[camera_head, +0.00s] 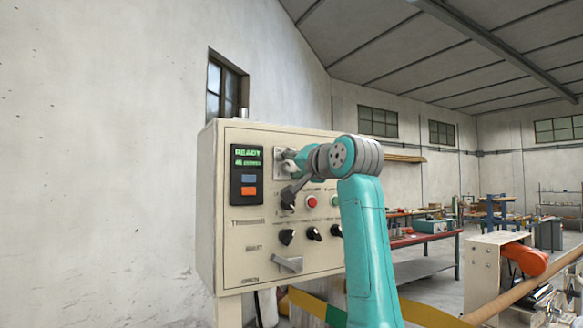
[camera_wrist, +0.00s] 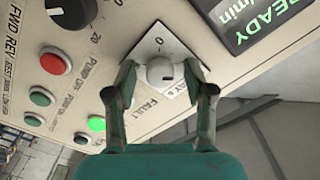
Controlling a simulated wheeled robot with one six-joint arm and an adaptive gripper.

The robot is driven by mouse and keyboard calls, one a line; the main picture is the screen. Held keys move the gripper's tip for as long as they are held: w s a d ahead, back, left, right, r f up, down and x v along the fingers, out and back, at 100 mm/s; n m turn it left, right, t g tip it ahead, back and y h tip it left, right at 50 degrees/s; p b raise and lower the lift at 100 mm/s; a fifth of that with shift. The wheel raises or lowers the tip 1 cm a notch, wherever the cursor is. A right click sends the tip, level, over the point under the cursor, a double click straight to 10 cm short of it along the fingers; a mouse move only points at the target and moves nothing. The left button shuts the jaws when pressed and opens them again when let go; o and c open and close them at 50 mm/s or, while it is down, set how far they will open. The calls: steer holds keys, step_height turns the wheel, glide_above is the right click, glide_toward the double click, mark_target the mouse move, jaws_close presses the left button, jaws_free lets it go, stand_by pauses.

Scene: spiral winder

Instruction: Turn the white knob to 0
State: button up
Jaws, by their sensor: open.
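The white knob (camera_wrist: 159,73) sits on a square white plate (camera_wrist: 150,48) on the panel in the wrist view. A "0" is printed on the plate above the knob in that picture. A small dark mark shows on the knob, but I cannot tell where the knob points. My gripper (camera_wrist: 160,70) is open, with one dark finger on each side of the knob. I cannot tell whether either finger touches it. In the head view my gripper (camera_head: 291,172) is at the panel's upper part and hides the knob; a corner of the plate (camera_head: 279,156) shows.
The cream control panel (camera_head: 240,210) carries a READY display (camera_head: 247,158), a red button (camera_head: 311,202), several black knobs (camera_head: 287,237) and a grey lever (camera_head: 288,264) lower down. In the wrist view a black knob (camera_wrist: 71,12) and a lit green button (camera_wrist: 96,123) lie left of the plate.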

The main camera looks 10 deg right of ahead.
jaws_close()
steer(key=shift+n, duration=0.3)
steer(key=n, duration=0.8)
steer(key=shift+n, duration=0.4)
steer(key=n, duration=0.4)
steer(key=shift+a+n, duration=0.1)
steer(key=shift+n, duration=2.1)
